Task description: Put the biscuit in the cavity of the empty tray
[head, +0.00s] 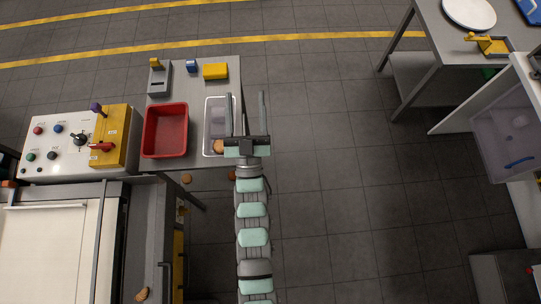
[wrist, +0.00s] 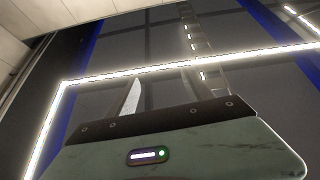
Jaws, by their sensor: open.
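A pale grey tray (head: 222,111) lies on the small grey table, to the right of the red tray. A brown biscuit (head: 219,146) shows at the tray's near end, partly hidden by my gripper; I cannot tell whether it rests in a cavity. My gripper (head: 247,95) is open and empty, with its two long fingers spread wide. Its left finger overlaps the tray's right edge and its right finger is past the table's edge, over the floor. In the wrist view the open fingers (wrist: 160,45) point up toward ceiling lights, with no biscuit between them.
A red tray (head: 165,131), a grey device (head: 158,87) and a yellow block (head: 215,71) stand on the table. A control panel (head: 65,145) is at left. More biscuits (head: 183,208) lie below the table's near edge.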

